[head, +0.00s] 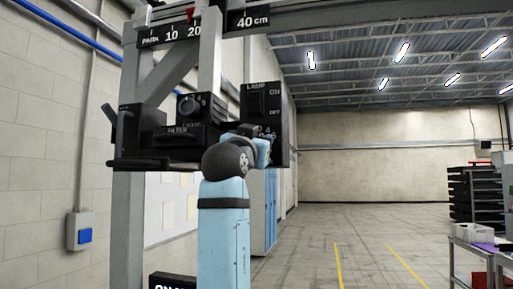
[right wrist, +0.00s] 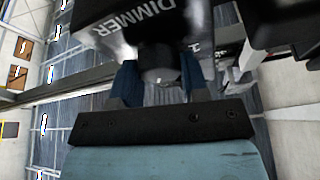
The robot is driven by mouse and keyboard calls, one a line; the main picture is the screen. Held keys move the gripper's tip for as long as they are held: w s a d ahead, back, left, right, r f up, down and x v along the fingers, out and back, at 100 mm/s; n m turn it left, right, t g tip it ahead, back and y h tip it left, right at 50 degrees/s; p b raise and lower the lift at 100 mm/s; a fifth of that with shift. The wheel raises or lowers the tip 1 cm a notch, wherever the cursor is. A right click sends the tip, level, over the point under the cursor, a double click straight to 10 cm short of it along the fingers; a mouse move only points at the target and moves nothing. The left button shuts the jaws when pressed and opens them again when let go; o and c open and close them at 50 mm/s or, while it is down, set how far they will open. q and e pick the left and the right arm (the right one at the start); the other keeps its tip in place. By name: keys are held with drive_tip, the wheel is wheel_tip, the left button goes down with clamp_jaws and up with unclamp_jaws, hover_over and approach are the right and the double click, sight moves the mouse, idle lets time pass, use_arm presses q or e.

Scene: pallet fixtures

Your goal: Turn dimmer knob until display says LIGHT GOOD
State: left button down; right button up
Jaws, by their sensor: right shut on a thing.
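The dimmer box (right wrist: 140,18), lettered DIMMER, is at the top of the right wrist view. Its round knob (right wrist: 158,62) sticks out between the two blue fingers of my right gripper (right wrist: 163,72), which is shut on it. In the head view my right gripper (head: 262,150) is at the lower part of the black lamp panel (head: 282,112), just below some small dial numbers. The knob is hidden there by the gripper and wrist. A dark sign or display (head: 172,282) is cut off at the bottom edge; its text cannot be read in full. My left gripper is out of view.
The panel has a LAMP ON/OFF switch (head: 262,98). Left of it are a numbered knob (head: 189,106) and a black filter unit (head: 178,138) on a grey frame.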

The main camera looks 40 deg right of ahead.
drive_tip(key=shift+m, duration=0.3)
drive_tip(key=o, duration=0.9)
drive_tip(key=shift+o, duration=0.2)
drive_tip(key=b+v, duration=0.3)
drive_tip(key=v, duration=1.1)
drive_tip(key=shift+b, duration=0.35)
drive_tip(key=shift+r, duration=0.1)
